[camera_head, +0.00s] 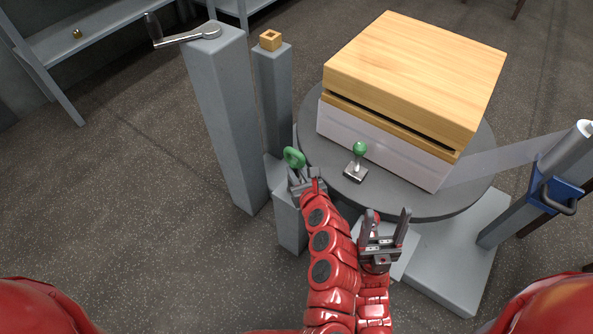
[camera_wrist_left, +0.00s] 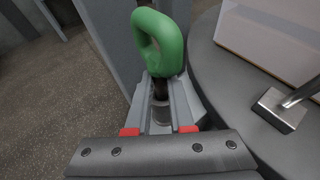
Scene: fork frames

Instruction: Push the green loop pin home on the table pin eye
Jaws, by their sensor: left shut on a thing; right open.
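The green loop pin (camera_head: 294,157) stands at the left edge of the round table (camera_head: 440,205), loop up. My left gripper (camera_head: 303,183) is shut on it just below the loop. In the left wrist view the green loop (camera_wrist_left: 172,40) is large, with a dark shank (camera_wrist_left: 160,88) below it between my left fingers (camera_wrist_left: 160,100). A grey round part lies below the shank. I cannot tell whether it is the pin eye or how deep the pin sits. My right gripper (camera_head: 384,235) is open and empty, in front of the table.
A green-knobbed lever (camera_head: 359,150) on a metal base stands on the table beside a wooden box (camera_head: 415,70). Grey posts, one with a crank (camera_head: 190,35), rise at left. A blue clamp on a post (camera_head: 558,192) stands at right.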

